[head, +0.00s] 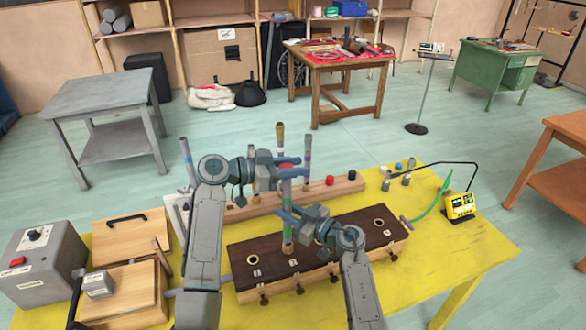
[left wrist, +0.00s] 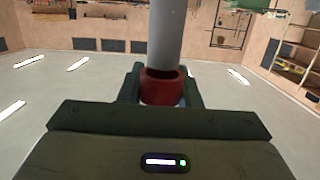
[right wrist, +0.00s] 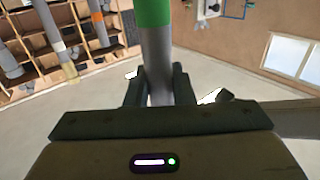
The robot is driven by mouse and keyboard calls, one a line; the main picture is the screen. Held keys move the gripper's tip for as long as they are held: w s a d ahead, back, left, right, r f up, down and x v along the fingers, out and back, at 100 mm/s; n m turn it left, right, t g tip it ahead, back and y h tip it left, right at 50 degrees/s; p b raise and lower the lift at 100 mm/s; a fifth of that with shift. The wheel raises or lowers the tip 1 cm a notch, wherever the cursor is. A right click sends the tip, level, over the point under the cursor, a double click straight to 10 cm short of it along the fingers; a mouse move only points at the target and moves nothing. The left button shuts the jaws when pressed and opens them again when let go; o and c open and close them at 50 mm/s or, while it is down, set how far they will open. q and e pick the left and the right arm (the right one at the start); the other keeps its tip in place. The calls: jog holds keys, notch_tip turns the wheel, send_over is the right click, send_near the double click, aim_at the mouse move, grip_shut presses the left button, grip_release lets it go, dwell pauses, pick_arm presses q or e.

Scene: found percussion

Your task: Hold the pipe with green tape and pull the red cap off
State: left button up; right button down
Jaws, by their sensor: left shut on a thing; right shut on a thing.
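The pipe with green tape (head: 287,188) stands upright between my grippers in the head view, its lower end at the dark wooden block (head: 325,254). My left gripper (head: 288,162) is shut on the red cap (left wrist: 160,90) near the pipe's top. In the left wrist view, the dark inside of the cap shows beside the grey pipe (left wrist: 166,35); I cannot tell whether the pipe's end is still in it. My right gripper (head: 288,213) is shut on the pipe lower down. The right wrist view shows grey pipe (right wrist: 158,60) between its fingers and green tape (right wrist: 152,12) beyond.
Behind is a light wooden rack (head: 260,208) with other upright pipes, another red cap (head: 330,180) and a dark cap. A yellow meter (head: 461,204) stands right. A grey box (head: 38,262) and wooden boxes fill the left. The yellow table (head: 455,255) is clear at front right.

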pick_arm(q)
jog(key=shift+r, duration=0.1)
notch_tip(320, 180, up, 3)
jog(key=shift+f, duration=0.1)
dwell(0.5)
pick_arm(e)
jog(key=c, duration=1.2)
grip_release()
jog(key=shift+o, duration=0.2)
